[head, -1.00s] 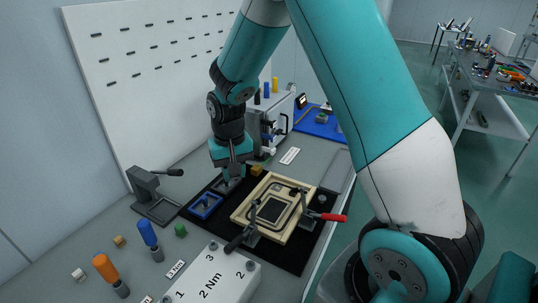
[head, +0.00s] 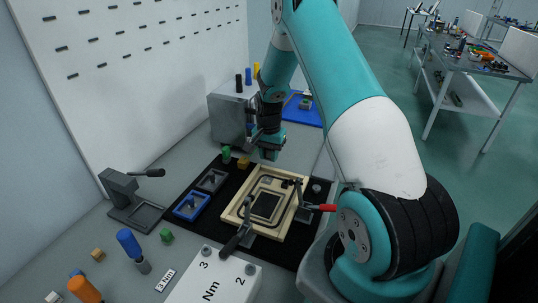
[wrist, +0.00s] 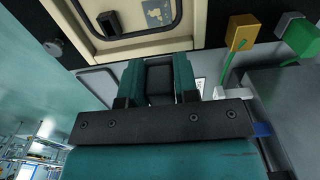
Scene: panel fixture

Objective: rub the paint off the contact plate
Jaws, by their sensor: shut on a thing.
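My gripper (head: 268,154) is above the far end of the cream panel fixture (head: 232,213), apart from it. In the wrist view its teal fingers (wrist: 160,82) are shut on a dark grey block (wrist: 160,84). The fixture (wrist: 140,45) crosses the top of that view, with a dark seal loop and a black clamp-like part. The head view shows a dark square (head: 265,204) inside the loop.
Toggle clamps, one with a red handle (head: 322,208), stand at the fixture. A blue tray (head: 192,206) and a grey tray (head: 220,174) lie left. A yellow block (head: 244,162) stands behind, near a grey cabinet (head: 230,118). A lever press (head: 124,190) stands far left.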

